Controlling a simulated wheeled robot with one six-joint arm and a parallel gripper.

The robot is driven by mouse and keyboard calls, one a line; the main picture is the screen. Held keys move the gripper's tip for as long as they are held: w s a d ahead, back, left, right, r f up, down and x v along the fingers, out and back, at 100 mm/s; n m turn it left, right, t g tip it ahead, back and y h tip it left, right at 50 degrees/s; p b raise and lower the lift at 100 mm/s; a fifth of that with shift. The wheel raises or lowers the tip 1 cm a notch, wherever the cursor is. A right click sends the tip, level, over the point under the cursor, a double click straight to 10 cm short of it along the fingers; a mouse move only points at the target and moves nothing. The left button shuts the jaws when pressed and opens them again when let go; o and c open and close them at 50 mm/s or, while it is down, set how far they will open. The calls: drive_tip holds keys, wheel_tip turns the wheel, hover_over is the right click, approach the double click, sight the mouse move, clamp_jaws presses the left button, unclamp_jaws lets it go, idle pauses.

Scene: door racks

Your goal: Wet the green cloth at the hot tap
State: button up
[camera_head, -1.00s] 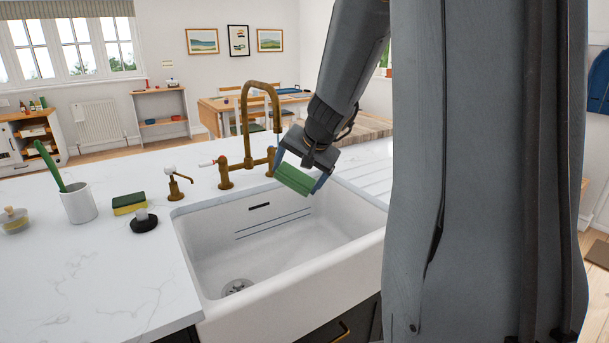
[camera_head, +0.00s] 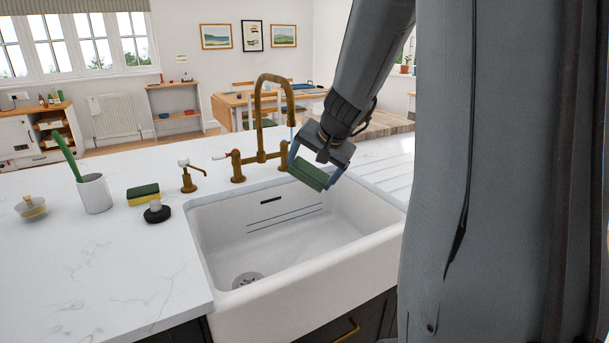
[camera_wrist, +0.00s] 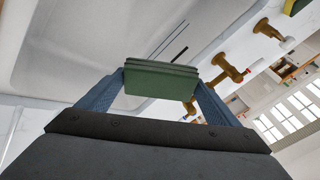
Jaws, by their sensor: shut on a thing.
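My gripper (camera_head: 313,168) is shut on the folded green cloth (camera_head: 309,175), which hangs between its two blue fingers above the back of the white sink (camera_head: 345,260). The wrist view shows the cloth (camera_wrist: 160,82) gripped at both ends. The brass tap (camera_head: 258,115) arches up behind the sink, and its spout ends just left of and above my gripper. A faint pale streak shows below the spout mouth, like running water. A lever with a white and red tip (camera_head: 222,155) is on the tap's left side. The cloth looks dark green.
A brass soap dispenser (camera_head: 188,178), a green and yellow sponge (camera_head: 143,194), a dark round stopper (camera_head: 157,212) and a white cup (camera_head: 95,194) with a green brush stand on the counter left of the sink. The sink basin is empty around its drain (camera_head: 248,279).

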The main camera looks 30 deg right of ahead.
drive_tip(key=s+d+b, duration=0.3)
drive_tip(key=s, duration=0.3)
idle(0.5)
drive_tip(key=shift+d, duration=0.1)
idle(1.0)
drive_tip(key=s+d+r+p, duration=0.2)
drive_tip(key=s+r, duration=0.2)
drive_tip(key=shift+s+d, duration=0.15)
idle(0.4)
idle(0.7)
